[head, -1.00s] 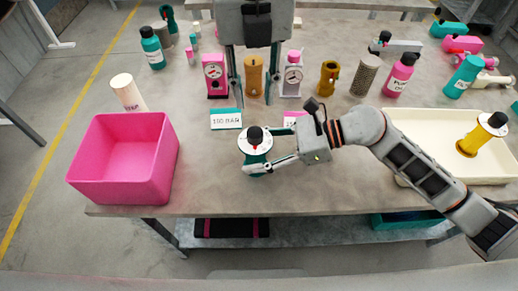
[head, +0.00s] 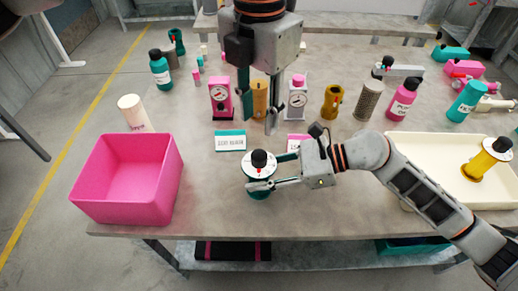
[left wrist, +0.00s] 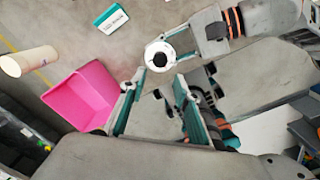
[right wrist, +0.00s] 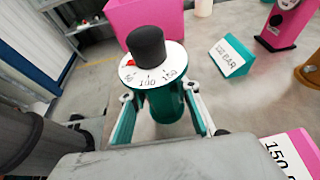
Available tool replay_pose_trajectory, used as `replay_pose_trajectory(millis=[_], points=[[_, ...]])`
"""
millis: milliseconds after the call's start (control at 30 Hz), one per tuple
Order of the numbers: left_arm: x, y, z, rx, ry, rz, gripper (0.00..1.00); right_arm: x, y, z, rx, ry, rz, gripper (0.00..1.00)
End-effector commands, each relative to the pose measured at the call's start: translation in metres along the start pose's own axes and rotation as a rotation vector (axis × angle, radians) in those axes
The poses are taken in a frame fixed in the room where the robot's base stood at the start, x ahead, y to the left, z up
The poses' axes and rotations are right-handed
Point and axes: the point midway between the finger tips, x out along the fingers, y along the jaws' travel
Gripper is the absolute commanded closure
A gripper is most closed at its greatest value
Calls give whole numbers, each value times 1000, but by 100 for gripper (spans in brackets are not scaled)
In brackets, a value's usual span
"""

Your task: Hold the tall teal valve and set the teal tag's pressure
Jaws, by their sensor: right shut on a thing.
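The tall teal valve (head: 258,190) stands upright near the table's front edge, with a white dial and black knob (head: 259,158) on top. My right gripper (head: 268,174) is shut around its body from the right. In the right wrist view the dial (right wrist: 150,78) shows 50, 100 and 150, with a red pointer (right wrist: 128,62) at its left, beyond the 50. The teal tag (head: 230,141) stands behind and left of the valve; its text ends in BAR and the number is hard to read. My left gripper (left wrist: 160,80) is open and empty, pointing down, behind and above the valve.
A pink bin (head: 124,185) stands at the left and a cream tray (head: 440,145) with a yellow valve (head: 485,160) at the right. A pink tag (head: 298,141) is behind the right gripper. Pumps, bottles and cylinders line the back. The table between bin and valve is clear.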

Motion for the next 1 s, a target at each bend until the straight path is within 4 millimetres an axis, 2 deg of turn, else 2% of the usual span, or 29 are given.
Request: replay_pose_trajectory(millis=[700, 833, 1000], points=[[-11, 1, 0, 1310, -2, 2, 68, 0, 0, 0, 0, 0, 0, 100], [-13, 1, 0, 1487, -2, 1, 68, 0, 0, 0, 0, 0, 0, 100], [-13, 0, 0, 1623, -3, 0, 68, 0, 0, 0, 0, 0, 0, 100]])
